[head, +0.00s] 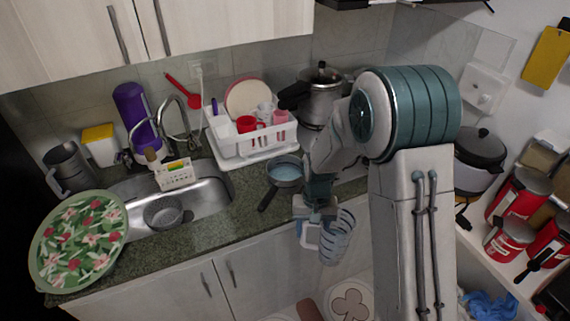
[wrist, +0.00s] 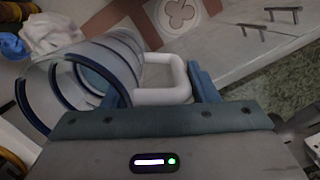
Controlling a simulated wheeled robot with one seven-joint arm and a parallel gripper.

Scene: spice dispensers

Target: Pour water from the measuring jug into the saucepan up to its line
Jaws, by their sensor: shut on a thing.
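The measuring jug (head: 340,238) is clear with dark blue bands and a white handle. My gripper (head: 314,212) is shut on the jug's handle and holds it in the air in front of the counter's edge. The jug also fills the left of the wrist view (wrist: 92,78), with its handle between the fingers of my gripper (wrist: 160,92). I cannot tell how much water is in the jug. The saucepan (head: 285,172) stands on the counter behind and left of the jug, its dark handle pointing toward the front edge. Its inside looks pale blue; no line can be made out.
A white dish rack (head: 250,148) with cups and plates stands behind the saucepan. A pressure cooker (head: 322,97) is at the back. The sink (head: 205,197) and a floral tray (head: 78,240) are to the left. Red canisters (head: 518,195) stand on the right shelf.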

